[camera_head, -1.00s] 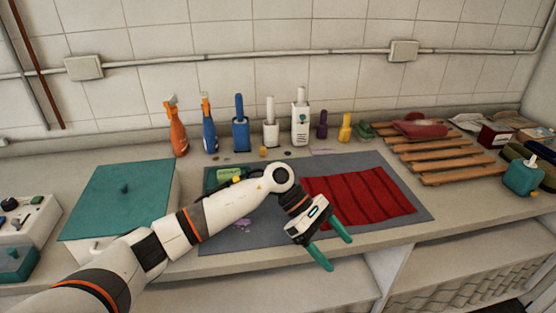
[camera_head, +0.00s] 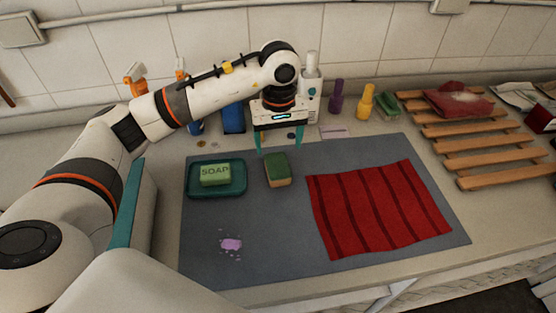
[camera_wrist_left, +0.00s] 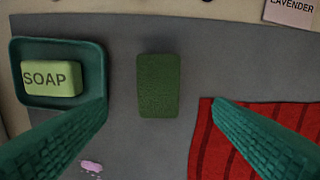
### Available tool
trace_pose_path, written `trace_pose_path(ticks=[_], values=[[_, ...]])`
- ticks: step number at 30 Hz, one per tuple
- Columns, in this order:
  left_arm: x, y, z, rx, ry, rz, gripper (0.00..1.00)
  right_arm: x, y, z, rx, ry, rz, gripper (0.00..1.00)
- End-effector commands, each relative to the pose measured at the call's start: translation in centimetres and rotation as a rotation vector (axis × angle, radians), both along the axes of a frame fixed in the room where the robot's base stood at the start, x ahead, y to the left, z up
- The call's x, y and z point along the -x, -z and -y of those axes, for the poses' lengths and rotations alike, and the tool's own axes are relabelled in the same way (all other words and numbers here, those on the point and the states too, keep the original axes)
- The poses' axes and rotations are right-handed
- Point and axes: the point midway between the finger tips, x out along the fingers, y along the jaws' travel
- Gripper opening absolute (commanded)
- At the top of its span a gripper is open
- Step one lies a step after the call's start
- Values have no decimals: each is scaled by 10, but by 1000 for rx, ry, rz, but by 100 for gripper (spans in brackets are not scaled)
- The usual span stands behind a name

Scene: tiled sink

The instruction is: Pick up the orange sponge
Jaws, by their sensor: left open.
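The sponge (camera_head: 278,170) lies on the grey mat (camera_head: 270,258), green on top with a tan-orange lower layer. It also shows from above in the left wrist view (camera_wrist_left: 158,86), where only its green top is visible. My left gripper (camera_head: 279,150) is open and empty, pointing down above the sponge's far end. In the left wrist view, its two teal fingers stand on either side of the sponge, apart from it. My right gripper is not in view.
A teal dish (camera_head: 240,181) with a green soap bar (camera_head: 215,175) sits left of the sponge. A red striped cloth (camera_head: 375,210) lies to the right. Bottles, including a purple one (camera_head: 335,97) and a yellow one (camera_head: 365,103), stand behind. A wooden rack (camera_head: 495,160) is at right.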

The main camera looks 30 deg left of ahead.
Motion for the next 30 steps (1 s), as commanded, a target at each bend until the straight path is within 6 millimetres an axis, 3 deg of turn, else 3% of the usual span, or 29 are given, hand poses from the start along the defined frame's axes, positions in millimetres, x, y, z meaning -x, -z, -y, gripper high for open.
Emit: trace_pose_path(ticks=[5, 11, 16, 21, 29, 30], values=[[1, 27, 0, 0, 0, -4, 75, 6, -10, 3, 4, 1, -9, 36], [0, 41, 0, 2, -1, -2, 75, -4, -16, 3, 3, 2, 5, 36], [0, 64, -3, 2, -2, -7, 75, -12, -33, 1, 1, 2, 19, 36], [-1, 85, -3, 2, -1, -2, 75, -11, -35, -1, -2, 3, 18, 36], [-1, 89, -3, 2, 0, 1, 75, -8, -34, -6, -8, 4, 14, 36], [-1, 89, -3, 1, 0, 0, 71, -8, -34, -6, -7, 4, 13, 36]])
